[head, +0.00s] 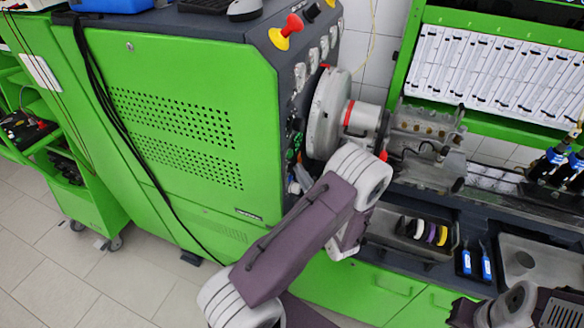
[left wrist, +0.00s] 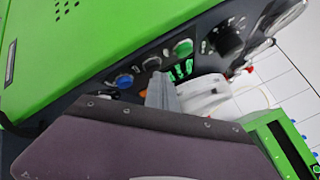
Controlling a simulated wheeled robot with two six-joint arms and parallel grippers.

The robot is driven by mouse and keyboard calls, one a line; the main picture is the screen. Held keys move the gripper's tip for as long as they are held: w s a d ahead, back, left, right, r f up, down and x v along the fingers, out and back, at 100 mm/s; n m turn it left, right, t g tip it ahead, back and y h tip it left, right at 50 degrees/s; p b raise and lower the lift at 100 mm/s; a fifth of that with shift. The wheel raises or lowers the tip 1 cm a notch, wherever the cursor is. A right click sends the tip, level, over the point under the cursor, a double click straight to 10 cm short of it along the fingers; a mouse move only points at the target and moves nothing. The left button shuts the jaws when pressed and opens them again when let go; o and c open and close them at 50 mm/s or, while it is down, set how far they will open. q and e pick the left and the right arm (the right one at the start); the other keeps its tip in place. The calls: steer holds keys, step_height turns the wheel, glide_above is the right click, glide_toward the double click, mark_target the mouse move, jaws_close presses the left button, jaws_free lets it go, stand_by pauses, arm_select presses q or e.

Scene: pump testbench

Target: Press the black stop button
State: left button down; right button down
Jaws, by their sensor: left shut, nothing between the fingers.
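The control panel (left wrist: 95,82) on the green cabinet shows several round buttons in the left wrist view. A dark button with a pale rim (left wrist: 152,63) sits between a blue button (left wrist: 125,80) and a green button (left wrist: 183,47). My left gripper (left wrist: 160,88) is shut and empty, its grey fingertips close to the panel just below the dark button. I cannot tell whether they touch it. In the head view my left arm hides most of the gripper and the lower buttons.
A round metal flange (head: 328,112) sticks out beside the panel. A tray of colored rings (head: 400,243) and blue-handled tools (head: 486,263) lie to the right. Black cables hang down the cabinet's left side.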

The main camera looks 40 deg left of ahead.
arm_select(q)
steer(key=shift+w+d, duration=0.1)
steer(key=shift+d, duration=0.5)
steer(key=d, duration=0.2)
steer(key=w+d+b, duration=0.1)
steer(key=d, duration=0.1)
steer(key=shift+w+d, duration=0.1)
steer(key=shift+d, duration=0.3)
stand_by(0.4)
